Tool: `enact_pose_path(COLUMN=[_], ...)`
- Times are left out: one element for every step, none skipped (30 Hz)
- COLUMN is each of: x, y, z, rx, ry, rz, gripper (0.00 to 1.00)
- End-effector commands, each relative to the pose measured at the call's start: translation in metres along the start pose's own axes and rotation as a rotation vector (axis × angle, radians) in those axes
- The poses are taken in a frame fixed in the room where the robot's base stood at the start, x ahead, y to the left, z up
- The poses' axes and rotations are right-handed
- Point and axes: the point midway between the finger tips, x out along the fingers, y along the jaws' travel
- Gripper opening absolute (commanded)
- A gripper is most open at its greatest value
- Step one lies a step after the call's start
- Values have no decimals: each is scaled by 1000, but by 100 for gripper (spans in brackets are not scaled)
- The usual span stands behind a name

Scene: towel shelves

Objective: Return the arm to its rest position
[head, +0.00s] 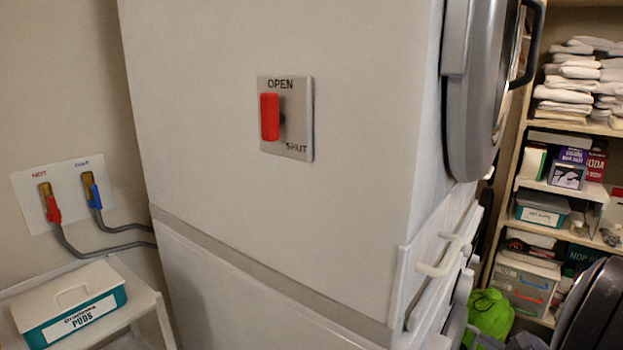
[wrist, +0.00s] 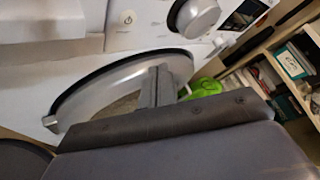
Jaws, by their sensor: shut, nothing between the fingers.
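My gripper (wrist: 157,86) shows in the wrist view as two grey fingers close together, shut and empty. Behind the fingers is the front of a white machine, with a round silver-rimmed door (wrist: 90,92), a silver knob (wrist: 198,17) and a power button (wrist: 127,18). The fingertips overlap the door in the picture; I cannot tell the distance between them, but nothing is held. My gripper cannot be made out in the head view.
A tall white machine stack (head: 270,200) fills the head view, with a red lever (head: 270,117) beside OPEN. A shelf (head: 565,127) with towels (head: 565,95) and boxes stands right; a green bag (head: 489,316) lies low. A pods box (head: 72,305) sits left, below hot and cold taps.

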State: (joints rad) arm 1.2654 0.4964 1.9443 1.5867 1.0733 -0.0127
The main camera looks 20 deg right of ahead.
Motion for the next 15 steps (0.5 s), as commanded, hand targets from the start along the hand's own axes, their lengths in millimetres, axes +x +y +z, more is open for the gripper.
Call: enact_pose_path(x=[2,2,3,3,4,4,4,4,5,5,5,8,10,12,14], y=[3,3,3,4,4,5,5,5,5,5,5,6,6,7,8], z=[-1,0,0,0,1,1,2,2,3,3,4,8,10,12,13], rx=[41,68,104,131,157,192,218,242,270,290,310,310,309,308,308], ry=[-4,-6,-10,-12,-15,-18,-21,-24,-27,-30,-33,-35,-35,-34,-33], rz=[-10,-16,-24,-30,-35,-42,-48,-53,-59,-63,-67,-66,-65,-65,-65], gripper=[0,0,0,0,0,0,0,0,0,0,0,0,0,0,0])
